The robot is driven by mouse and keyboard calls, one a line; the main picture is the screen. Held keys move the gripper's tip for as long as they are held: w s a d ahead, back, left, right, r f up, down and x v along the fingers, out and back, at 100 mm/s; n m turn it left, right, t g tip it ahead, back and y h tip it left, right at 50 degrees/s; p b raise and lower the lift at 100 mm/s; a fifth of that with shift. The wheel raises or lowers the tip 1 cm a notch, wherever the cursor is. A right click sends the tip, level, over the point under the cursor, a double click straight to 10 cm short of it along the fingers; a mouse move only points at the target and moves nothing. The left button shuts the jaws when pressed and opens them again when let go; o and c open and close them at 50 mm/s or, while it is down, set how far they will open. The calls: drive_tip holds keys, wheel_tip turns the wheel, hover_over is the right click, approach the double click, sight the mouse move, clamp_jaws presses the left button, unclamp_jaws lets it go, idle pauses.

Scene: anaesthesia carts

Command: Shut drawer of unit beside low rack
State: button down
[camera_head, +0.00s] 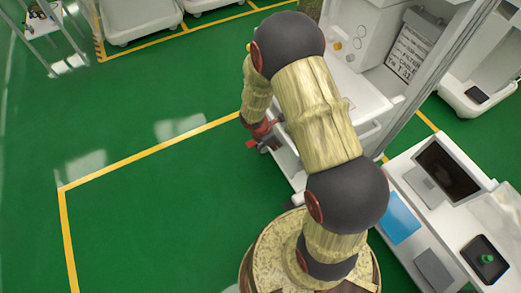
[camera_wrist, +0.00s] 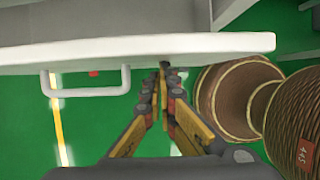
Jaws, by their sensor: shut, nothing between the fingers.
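A white anaesthesia unit (camera_head: 352,90) stands right of my arm in the head view. Part of its white lower front (camera_head: 287,158) shows beside my gripper (camera_head: 262,140); my arm hides much of the rest. In the wrist view, a white drawer front (camera_wrist: 200,46) spans the upper picture, with a pale bar handle (camera_wrist: 85,92) at left. My gripper (camera_wrist: 164,72) is shut and empty. Its fingertips are at the lower edge of the drawer front, right of the handle; I cannot tell whether they touch. How far the drawer stands out is unclear.
A low rack-like stand (camera_head: 48,22) is at the far upper left. A white cart top (camera_head: 440,225) with a screen, a blue sheet (camera_head: 398,218) and a black tray (camera_head: 485,262) is at right. Green floor (camera_head: 150,220) with yellow lines is clear at left.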

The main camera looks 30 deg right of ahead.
sight(282, 139)
drive_tip(key=shift+d, duration=1.95)
